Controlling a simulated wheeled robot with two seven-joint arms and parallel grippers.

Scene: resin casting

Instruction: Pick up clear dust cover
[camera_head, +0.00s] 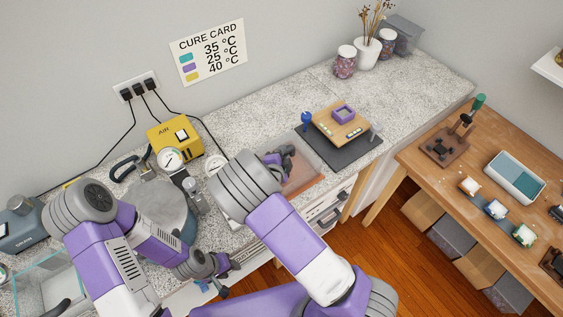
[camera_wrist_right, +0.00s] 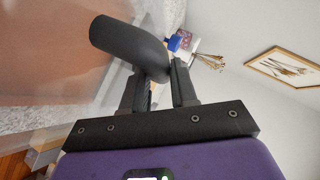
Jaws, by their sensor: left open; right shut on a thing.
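A see-through, pinkish box-like cover (camera_head: 304,178), which I take for the clear dust cover, is at the counter's front edge, partly hidden by my right arm. My right gripper (camera_head: 284,157) is at its top. In the right wrist view my right gripper (camera_wrist_right: 160,84) is shut on a thick dark grey handle (camera_wrist_right: 122,38), with the see-through cover (camera_wrist_right: 50,60) beside it on the left. I cannot tell whether the cover is lifted. My left gripper (camera_head: 226,274) is open and empty, low by the counter's front edge.
A dark mat (camera_head: 358,153) with a wooden board stands right of the cover. A yellow air unit (camera_head: 172,137) and a grey pot (camera_head: 160,203) are on the left. A clear glass-like box (camera_head: 40,278) is at bottom left. The back right counter has free room.

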